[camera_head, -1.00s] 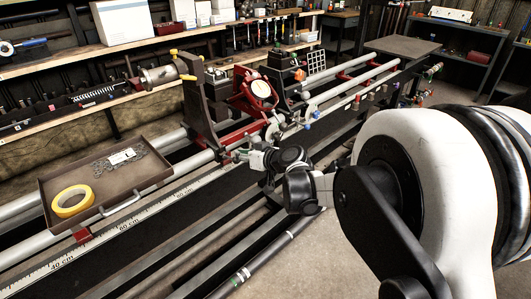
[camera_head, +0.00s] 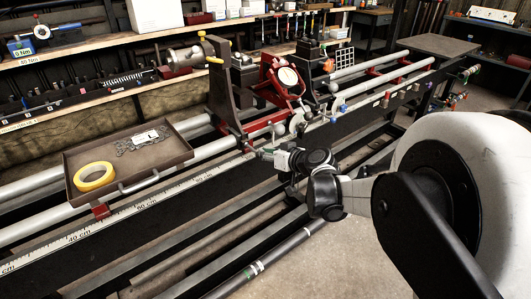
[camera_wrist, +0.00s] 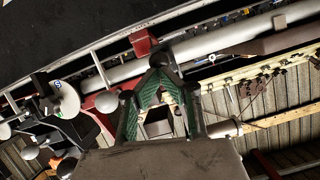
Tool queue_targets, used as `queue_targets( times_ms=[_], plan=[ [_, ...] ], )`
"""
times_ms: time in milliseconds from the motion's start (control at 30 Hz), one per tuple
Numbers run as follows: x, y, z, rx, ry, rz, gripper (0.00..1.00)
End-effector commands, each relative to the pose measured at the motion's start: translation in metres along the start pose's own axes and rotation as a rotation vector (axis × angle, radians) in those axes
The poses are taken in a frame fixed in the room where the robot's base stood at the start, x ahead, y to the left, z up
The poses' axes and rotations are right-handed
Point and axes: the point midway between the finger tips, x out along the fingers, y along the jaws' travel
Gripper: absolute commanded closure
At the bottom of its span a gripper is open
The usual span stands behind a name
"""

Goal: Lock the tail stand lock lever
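The tail stand (camera_head: 226,92) is a dark upright block with yellow handles, clamped on the light rails in the middle of the head view. Its red base part (camera_head: 262,127) sits just behind my gripper (camera_head: 258,152), which is low at the stand's front side. I cannot make out the lock lever clearly there. In the wrist view, my gripper (camera_wrist: 160,68) shows two dark fingers with green pads that converge at their tips. A dark rounded piece is at the tips, in front of a red part (camera_wrist: 143,42) and a rail. I cannot tell whether the fingers hold it.
A brown tray (camera_head: 180,160) with a yellow tape roll (camera_head: 94,176) lies on the rails to the left. A red-rimmed dial (camera_head: 288,78) stands right of the tail stand. A scale strip (camera_head: 150,202) runs along the front.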

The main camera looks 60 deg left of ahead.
Motion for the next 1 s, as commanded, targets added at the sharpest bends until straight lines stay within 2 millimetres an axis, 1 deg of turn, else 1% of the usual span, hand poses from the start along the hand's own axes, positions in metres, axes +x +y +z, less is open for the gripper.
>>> queue_targets(
  times_ms=[300,367,467,633,700,800,1000],
  plan=[
    [0.0,0.001,0.0,-0.001,-0.001,0.002,1.0],
    [-0.002,0.001,-0.003,-0.001,0.0,0.002,1.0],
    [-0.008,0.001,-0.011,0.0,0.0,0.003,1.0],
    [-0.028,0.003,-0.038,0.001,0.002,0.007,1.0],
    [-0.043,0.005,-0.03,0.002,0.002,0.009,1.0],
    [-0.063,0.006,-0.023,0.003,0.003,0.008,1.0],
    [-0.097,0.007,-0.01,0.002,0.002,0.008,1.0]
  ],
)
